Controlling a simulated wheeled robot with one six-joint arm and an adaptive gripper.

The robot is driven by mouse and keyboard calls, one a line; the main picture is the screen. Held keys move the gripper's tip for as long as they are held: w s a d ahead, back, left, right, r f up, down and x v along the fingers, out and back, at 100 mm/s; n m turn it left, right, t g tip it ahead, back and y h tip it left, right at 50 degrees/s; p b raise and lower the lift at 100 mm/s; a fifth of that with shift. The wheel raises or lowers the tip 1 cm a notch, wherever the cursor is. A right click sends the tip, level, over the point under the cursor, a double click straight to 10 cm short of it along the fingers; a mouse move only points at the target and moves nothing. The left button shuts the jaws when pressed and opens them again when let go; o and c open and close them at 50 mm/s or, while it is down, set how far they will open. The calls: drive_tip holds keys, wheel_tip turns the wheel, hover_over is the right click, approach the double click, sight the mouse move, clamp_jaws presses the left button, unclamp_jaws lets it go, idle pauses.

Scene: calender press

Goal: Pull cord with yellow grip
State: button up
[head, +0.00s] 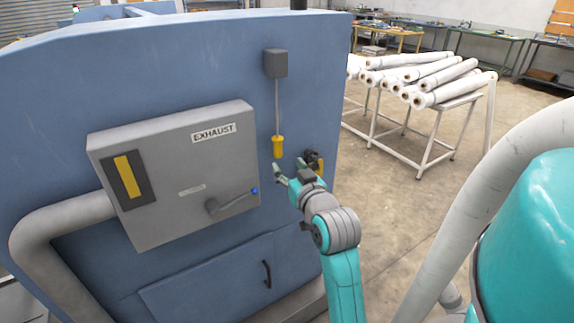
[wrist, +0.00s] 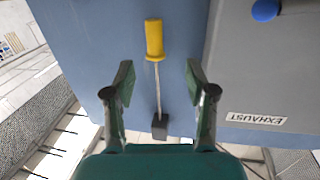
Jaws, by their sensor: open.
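A yellow grip (head: 278,147) hangs upright on a thin cord (head: 278,100) from a dark grey box (head: 276,63) on the blue machine panel. My gripper (head: 291,166) is open just below and to the right of the grip in the head view. In the wrist view the yellow grip (wrist: 154,38) shows beyond the open fingertips of my gripper (wrist: 157,76), close to midway between them. The cord (wrist: 157,85) runs between the two fingers to the box (wrist: 159,128). The fingers do not appear to touch the grip or the cord.
A grey exhaust box (head: 180,170) with a lever (head: 232,200) and blue knob stands out from the panel at left. A rack of white rolls (head: 440,85) is at the back right. Open floor (head: 400,200) lies right of the machine.

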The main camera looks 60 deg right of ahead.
sight(279, 148)
drive_tip(key=x, duration=0.7)
drive_tip(key=r+x, duration=0.1)
drive_tip(key=x, duration=0.3)
drive_tip(key=shift+s+d, duration=0.25)
drive_tip(key=shift+d, duration=0.15)
clamp_jaws()
